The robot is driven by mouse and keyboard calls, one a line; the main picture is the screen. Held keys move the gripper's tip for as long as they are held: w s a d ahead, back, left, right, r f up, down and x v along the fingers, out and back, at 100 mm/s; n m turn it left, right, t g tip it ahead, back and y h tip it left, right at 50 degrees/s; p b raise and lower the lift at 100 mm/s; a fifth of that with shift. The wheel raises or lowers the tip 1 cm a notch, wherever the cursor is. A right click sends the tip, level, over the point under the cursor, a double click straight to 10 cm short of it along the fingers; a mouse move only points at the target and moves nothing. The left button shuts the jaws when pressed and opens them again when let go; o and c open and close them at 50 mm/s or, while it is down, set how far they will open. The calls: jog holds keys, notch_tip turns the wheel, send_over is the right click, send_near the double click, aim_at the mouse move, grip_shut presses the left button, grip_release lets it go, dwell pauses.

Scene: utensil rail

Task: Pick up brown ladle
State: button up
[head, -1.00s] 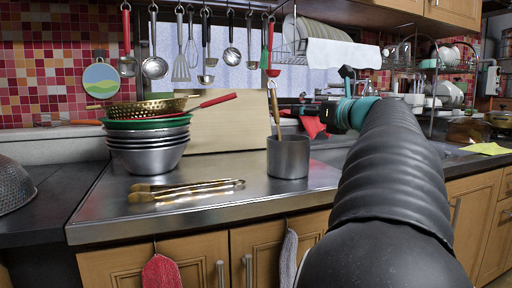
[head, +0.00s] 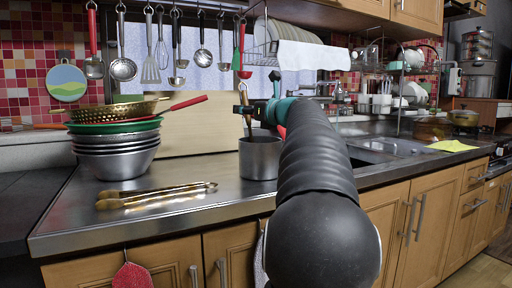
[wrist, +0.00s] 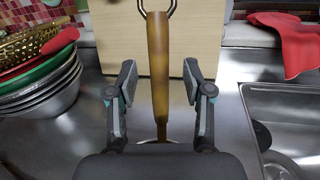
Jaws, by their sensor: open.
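The brown ladle (head: 247,124) stands in a grey metal pot (head: 260,158) on the steel counter. Its brown handle is up and a metal hook is at its top. In the wrist view the handle (wrist: 158,75) runs upright between the two fingers of my gripper (wrist: 158,92), with a gap on each side. My gripper is open and holds nothing. In the head view my gripper (head: 262,110) is beside the handle, partly hidden by my arm. The ladle's lower end is hidden in the pot.
Stacked bowls with a gold colander (head: 117,110) stand left of the pot. Tongs (head: 155,195) lie on the counter in front. A cutting board (head: 185,125) leans behind. A sink (head: 375,150) and red cloth (wrist: 290,42) are to the right. Utensils hang above.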

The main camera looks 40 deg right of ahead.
jog(key=shift+w, duration=0.3)
grip_shut()
jog(key=shift+r, duration=0.1)
notch_tip(320, 180, up, 10)
jog(key=p, duration=0.4)
jog(key=shift+p, duration=0.3)
jog(key=shift+r+p, duration=1.75)
jog(key=shift+r, duration=0.35)
